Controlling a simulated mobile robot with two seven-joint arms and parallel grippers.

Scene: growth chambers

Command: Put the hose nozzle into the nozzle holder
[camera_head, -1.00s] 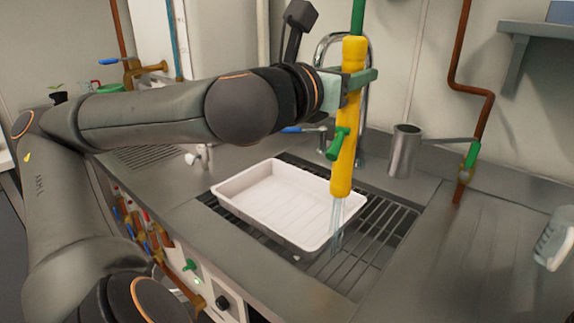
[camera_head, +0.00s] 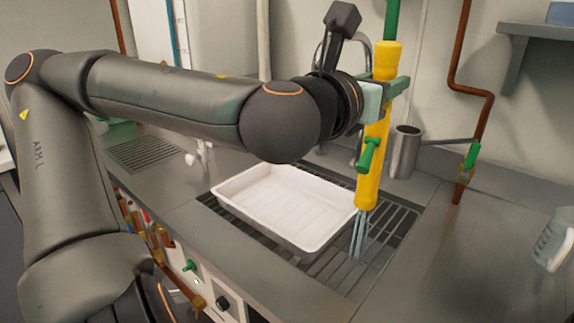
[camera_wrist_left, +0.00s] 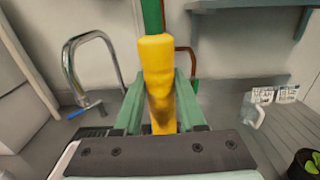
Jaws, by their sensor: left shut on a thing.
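The hose nozzle (camera_head: 373,170) is a yellow wand with a green lever, a green hose at its top and pale water streams at its lower end. My left gripper (camera_head: 390,88) is shut on its upper part and holds it nearly upright, slightly tilted. In the left wrist view the nozzle (camera_wrist_left: 158,80) stands between the green fingers (camera_wrist_left: 158,100). The nozzle holder appears to be the grey metal cup (camera_head: 404,152) on a bracket arm at the back wall. It is just right of the nozzle and apart from it. My right gripper is not in view.
A white tray (camera_head: 232,185) sits on the sink grate (camera_head: 340,272), left of the nozzle. A curved metal faucet (camera_wrist_left: 68,62) stands behind. A brown pipe with a green valve (camera_head: 471,156) is right of the cup. The counter at right (camera_head: 445,260) is mostly clear.

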